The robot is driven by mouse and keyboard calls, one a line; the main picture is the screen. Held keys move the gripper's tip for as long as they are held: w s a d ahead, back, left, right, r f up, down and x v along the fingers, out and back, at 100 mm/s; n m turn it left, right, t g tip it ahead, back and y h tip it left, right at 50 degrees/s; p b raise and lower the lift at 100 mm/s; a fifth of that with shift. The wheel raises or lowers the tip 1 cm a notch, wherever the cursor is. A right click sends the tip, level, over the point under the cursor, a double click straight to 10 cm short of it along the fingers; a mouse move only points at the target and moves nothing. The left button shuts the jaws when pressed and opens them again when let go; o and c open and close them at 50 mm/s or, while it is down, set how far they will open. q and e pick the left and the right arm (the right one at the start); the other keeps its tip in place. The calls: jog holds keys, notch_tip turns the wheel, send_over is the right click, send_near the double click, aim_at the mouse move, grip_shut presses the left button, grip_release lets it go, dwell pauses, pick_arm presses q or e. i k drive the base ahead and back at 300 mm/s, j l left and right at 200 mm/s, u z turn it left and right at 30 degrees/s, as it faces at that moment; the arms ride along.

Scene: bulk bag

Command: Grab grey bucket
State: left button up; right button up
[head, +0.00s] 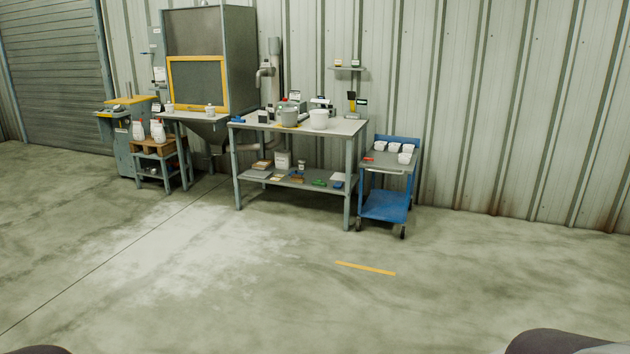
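A grey bucket (290,117) stands upright on the top of the grey workbench (345,127) against the far wall. A lighter, white bucket (319,120) stands just to its right on the same top. The grey bucket is small in the view and some way off across the floor. Neither of my grippers is in view. Only dark rounded parts, which look like mine, show at the bottom left and bottom right edges.
A blue cart (386,206) with white tubs stands right of the workbench. A grey hopper cabinet (211,60) with a yellow frame stands behind left. The concrete floor (250,290) between me and the bench is clear, with a flat yellow strip (365,268).

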aim_at(289, 116)
jog(key=i+z, duration=0.1)
jog(key=i, duration=3.95)
jog(key=i+l+u, duration=0.1)
jog(key=i, duration=0.45)
jog(key=i+l, duration=0.1)
jog(key=i, duration=0.5)
jog(key=i+u, duration=0.1)
jog(key=i, duration=0.45)
jog(key=i+l, duration=0.2)
jog(key=i, duration=0.35)
jog(key=i+l+u, duration=0.1)
jog(key=i, duration=0.5)
